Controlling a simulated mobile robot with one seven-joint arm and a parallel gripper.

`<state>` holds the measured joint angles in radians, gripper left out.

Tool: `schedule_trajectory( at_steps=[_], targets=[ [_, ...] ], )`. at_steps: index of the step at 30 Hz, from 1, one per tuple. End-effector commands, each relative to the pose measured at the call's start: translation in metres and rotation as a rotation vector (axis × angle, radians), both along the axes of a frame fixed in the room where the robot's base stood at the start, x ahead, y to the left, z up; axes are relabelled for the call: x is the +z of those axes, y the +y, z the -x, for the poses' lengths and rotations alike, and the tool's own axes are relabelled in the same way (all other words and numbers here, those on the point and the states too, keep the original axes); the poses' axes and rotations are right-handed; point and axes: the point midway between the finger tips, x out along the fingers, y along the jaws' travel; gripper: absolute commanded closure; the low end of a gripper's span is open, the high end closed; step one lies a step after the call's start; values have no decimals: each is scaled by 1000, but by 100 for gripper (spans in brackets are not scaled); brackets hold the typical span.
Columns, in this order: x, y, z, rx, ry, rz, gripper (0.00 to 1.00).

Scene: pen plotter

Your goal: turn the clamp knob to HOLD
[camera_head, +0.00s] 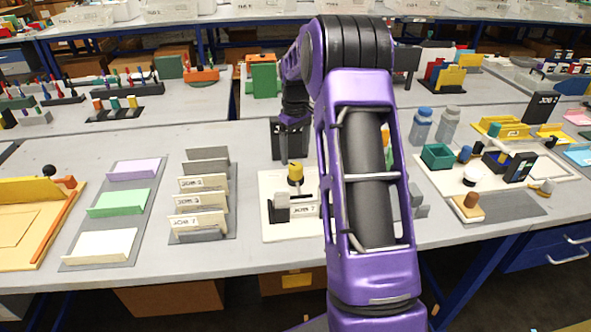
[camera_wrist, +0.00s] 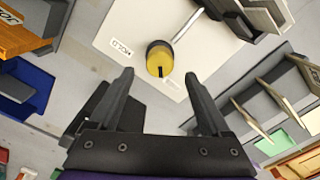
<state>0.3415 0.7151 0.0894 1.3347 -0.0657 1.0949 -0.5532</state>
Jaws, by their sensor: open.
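The clamp knob (camera_wrist: 160,62) is a round yellow and black cap on a white plate (camera_wrist: 125,28), high in the middle of the wrist view. It also shows as a yellow cap (camera_head: 295,172) in the head view. A printed label (camera_wrist: 121,46) that looks like HOLD lies left of the knob; a smaller label (camera_wrist: 173,84) is too small to read. My gripper (camera_wrist: 159,74) is open and empty. Its fingertips show on either side of the knob with gaps to both; I cannot tell the remaining height between them. The knob's exact setting is unclear.
A metal rod (camera_wrist: 187,25) runs from near the knob towards a dark card holder (camera_wrist: 235,15). A rack of cards (camera_head: 202,208) stands left of the plate in the head view. A dark block (camera_head: 290,140) stands behind it. My arm hides the area right of the plate.

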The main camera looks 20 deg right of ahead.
Motion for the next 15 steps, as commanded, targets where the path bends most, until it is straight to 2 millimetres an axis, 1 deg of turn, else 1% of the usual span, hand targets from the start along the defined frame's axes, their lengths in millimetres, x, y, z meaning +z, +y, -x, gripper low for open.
schedule_trajectory(
  at_steps=[1,6,10,15],
  targets=[
    [-14,0,1,0,5,-2,19],
    [-40,0,0,0,2,0,19],
    [-52,0,0,0,1,-1,19],
    [-57,0,0,0,0,0,19]
  ],
)
